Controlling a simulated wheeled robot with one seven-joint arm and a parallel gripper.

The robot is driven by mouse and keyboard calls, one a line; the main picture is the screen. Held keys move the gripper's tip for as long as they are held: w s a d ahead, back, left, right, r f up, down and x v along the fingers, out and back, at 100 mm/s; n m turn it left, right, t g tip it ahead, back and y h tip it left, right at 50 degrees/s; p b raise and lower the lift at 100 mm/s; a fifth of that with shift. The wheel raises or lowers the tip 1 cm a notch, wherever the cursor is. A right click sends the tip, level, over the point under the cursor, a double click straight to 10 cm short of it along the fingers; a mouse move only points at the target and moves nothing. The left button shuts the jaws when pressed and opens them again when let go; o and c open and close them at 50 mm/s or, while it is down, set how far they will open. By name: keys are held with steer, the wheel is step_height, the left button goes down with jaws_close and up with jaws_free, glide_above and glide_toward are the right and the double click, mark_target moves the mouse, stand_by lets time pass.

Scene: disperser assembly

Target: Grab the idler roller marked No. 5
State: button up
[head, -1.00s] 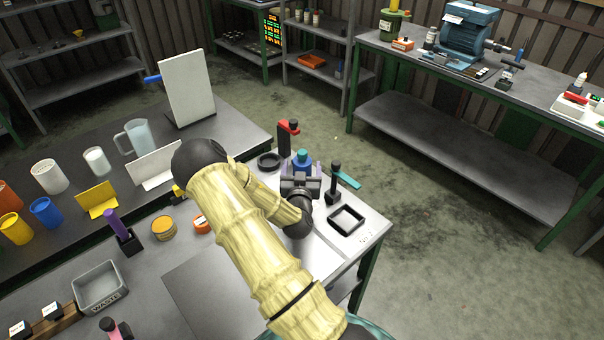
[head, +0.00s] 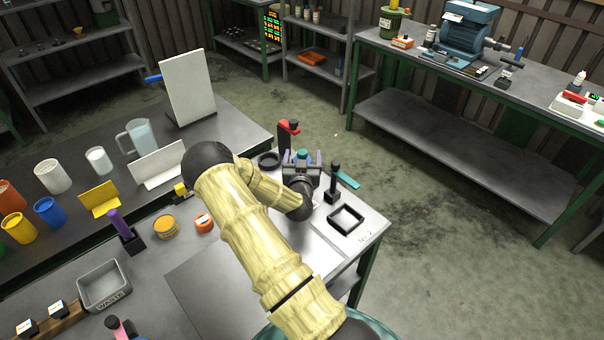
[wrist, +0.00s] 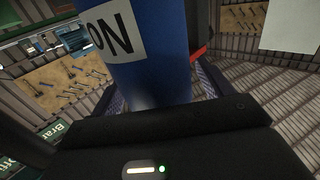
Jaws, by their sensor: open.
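A blue cylindrical piece with a teal top (head: 302,155) stands at the far end of the near bench in the head view, mostly hidden behind my gripper (head: 302,160). In the wrist view the blue body (wrist: 160,75) fills the top middle. It bears a white label (wrist: 115,32) with dark letters that seem to read "No"; the number is out of sight. My gripper is open, with one purplish finger showing on each side of the blue body. I cannot tell whether either finger touches it.
A red-and-black upright piece (head: 287,134) and a black ring (head: 269,160) stand left of my gripper. A black post (head: 334,182) and a teal strip (head: 347,180) are close on the right. A black square frame (head: 346,219) lies nearer the bench corner.

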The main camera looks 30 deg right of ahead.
steer(key=shift+c, duration=0.5)
jaws_close()
steer(key=shift+r, duration=0.1)
step_height(320, 180, up, 10)
steer(key=shift+b, duration=0.65)
